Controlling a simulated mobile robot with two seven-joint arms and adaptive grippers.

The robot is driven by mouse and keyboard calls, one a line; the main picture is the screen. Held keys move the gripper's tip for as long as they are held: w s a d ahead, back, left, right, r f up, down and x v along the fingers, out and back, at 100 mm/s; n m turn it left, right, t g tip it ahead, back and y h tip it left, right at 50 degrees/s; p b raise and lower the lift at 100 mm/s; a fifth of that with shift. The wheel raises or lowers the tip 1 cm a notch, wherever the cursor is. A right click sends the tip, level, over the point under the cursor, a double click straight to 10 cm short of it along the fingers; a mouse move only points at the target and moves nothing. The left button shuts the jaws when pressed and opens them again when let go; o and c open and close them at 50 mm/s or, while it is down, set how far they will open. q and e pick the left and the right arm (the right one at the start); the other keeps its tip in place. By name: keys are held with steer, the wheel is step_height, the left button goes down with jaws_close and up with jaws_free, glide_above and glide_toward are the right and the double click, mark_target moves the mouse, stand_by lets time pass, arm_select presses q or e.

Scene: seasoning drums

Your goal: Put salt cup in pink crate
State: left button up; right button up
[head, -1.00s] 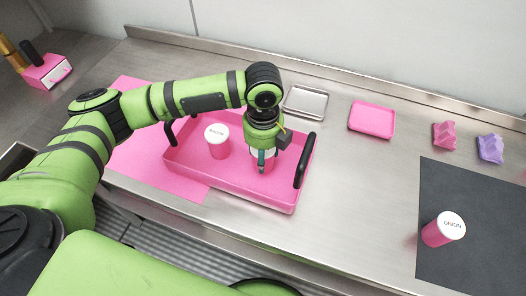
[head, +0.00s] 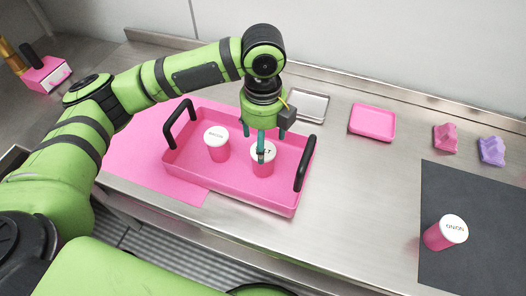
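The pink salt cup (head: 263,168) stands upright inside the pink crate (head: 235,190), right of its middle. Its white lid shows the letters "LT"; the rest of the label is hidden behind a finger. My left gripper (head: 262,143) is just above the cup, pointing down, with its fingers spread apart and open. One teal fingertip overlaps the lid in the picture; I cannot tell whether it touches. My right gripper is not in view.
A second pink cup (head: 216,147) with a white lid stands in the crate to the left. The crate has black handles (head: 305,163) at both ends. An onion cup (head: 446,234) is on the dark mat (head: 480,255). A pink tray (head: 372,122) and a metal tray (head: 308,105) lie behind.

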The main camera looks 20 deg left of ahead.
arm_select(q)
step_height(320, 180, up, 5)
